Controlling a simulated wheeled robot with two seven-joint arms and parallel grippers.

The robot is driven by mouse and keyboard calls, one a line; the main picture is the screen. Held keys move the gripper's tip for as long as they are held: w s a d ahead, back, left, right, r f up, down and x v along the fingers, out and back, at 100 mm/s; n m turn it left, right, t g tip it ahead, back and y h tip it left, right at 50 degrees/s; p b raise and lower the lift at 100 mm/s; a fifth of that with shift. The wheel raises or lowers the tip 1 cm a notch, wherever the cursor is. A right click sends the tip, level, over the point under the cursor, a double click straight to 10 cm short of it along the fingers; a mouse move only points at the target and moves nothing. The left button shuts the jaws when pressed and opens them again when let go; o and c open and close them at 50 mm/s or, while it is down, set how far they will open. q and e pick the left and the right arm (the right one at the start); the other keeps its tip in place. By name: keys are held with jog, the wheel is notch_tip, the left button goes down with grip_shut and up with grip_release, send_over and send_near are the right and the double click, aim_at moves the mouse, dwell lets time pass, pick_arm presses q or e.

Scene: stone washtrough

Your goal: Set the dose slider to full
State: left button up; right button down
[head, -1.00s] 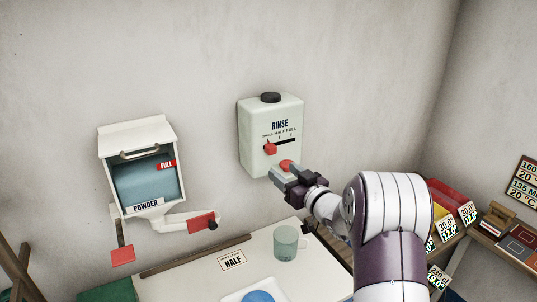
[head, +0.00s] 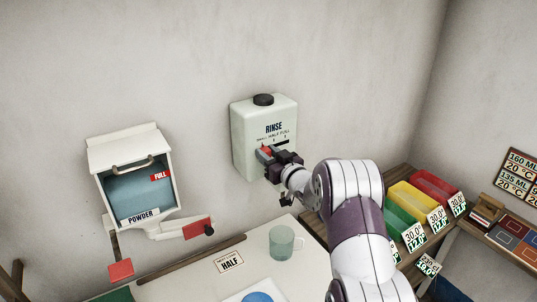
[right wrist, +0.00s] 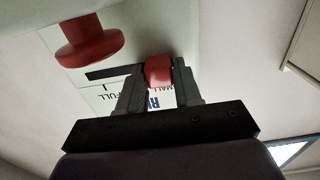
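The white rinse dispenser (head: 250,125) hangs on the wall, with a dose scale on its front marked small, half and full. Its red slider knob (head: 265,149) stands at the small end of the slot. My right gripper (head: 276,153) is at the knob. In the right wrist view, which is upside down, the knob (right wrist: 158,70) sits snugly between the two fingers, with no clear gap. The dark empty slot (right wrist: 112,72) runs left from it toward the full mark. The red push button (right wrist: 90,40) is clear of the fingers. My left gripper is not in view.
A powder dispenser (head: 130,165) with red levers hangs at the left. Below, a board (head: 243,244) carries a clear cup (head: 282,243) and a half label (head: 229,262). Coloured bins (head: 408,199) stand at the right. The wall above is clear.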

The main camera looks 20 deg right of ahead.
aim_at(287, 140)
jog(key=d, duration=0.5)
jog(key=w+d, duration=0.1)
jog(key=d, duration=0.2)
jog(key=shift+d+r, duration=0.1)
jog(key=shift+d, duration=0.1)
jog(key=shift+s+a+r, duration=0.1)
jog(key=shift+a+r, duration=0.05)
jog(key=c, duration=0.8)
grip_release()
jog(key=shift+d, duration=0.2)
jog(key=shift+c, duration=0.2)
jog(key=shift+s+d, duration=0.1)
